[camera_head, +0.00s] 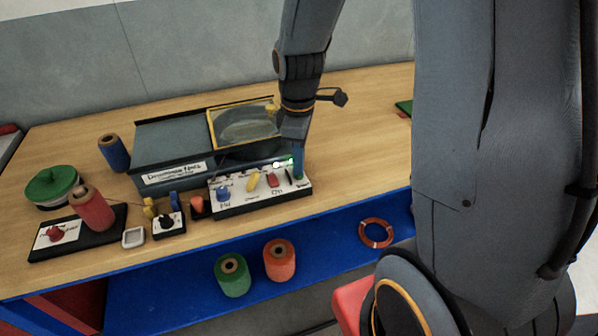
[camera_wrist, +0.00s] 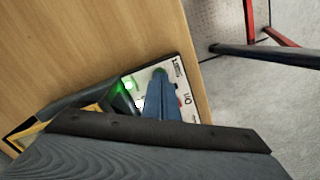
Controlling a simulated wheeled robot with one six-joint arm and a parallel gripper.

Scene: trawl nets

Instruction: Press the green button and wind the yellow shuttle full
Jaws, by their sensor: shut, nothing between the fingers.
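My gripper (camera_head: 298,172) is shut and empty, its blue fingers pointing down at the right end of the white control panel (camera_head: 235,203). In the wrist view the shut fingers (camera_wrist: 160,82) end over a green round part (camera_wrist: 160,71), which looks like the green button and is partly hidden by them; I cannot tell whether they touch it. A green light (camera_wrist: 128,86) glows beside it and also shows in the head view (camera_head: 291,160). A small yellow piece (camera_head: 149,208) stands left of the panel; I cannot tell whether it is the shuttle.
The panel also carries blue, yellow and red controls. Behind it is a dark machine (camera_head: 172,147) with a yellow-framed window (camera_head: 243,125). A red spool (camera_head: 91,208) and a blue spool (camera_head: 113,153) stand at left. Green and orange spools sit on the blue shelf (camera_head: 190,290).

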